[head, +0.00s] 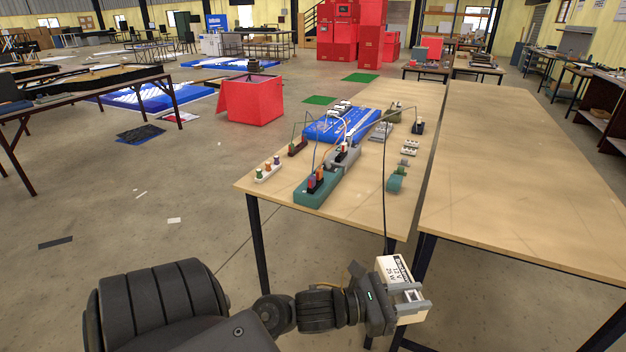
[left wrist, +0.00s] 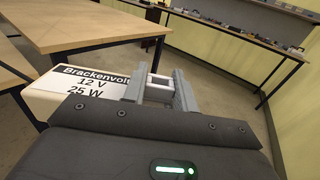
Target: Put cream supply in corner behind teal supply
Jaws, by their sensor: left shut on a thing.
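The cream supply (head: 388,268) is a box with a black printed label, held in my left gripper (head: 412,296) in front of the near table edge, clear of the tabletop. In the left wrist view, the cream supply (left wrist: 85,88) reads "Brackenvolt 12 V 25 W", and the left gripper (left wrist: 158,92) is shut on a pale part of it. The teal supply (head: 312,194) is a long box on the left table, near its front, with dark and red plugs on top. A grey box (head: 344,164) stands behind it. My right gripper is in neither view.
The left table (head: 350,215) also holds a blue panel (head: 345,124), a white strip with coloured knobs (head: 267,171), a small green device (head: 397,180) and looping wires. A bare second table (head: 520,180) stands to the right, across a narrow gap.

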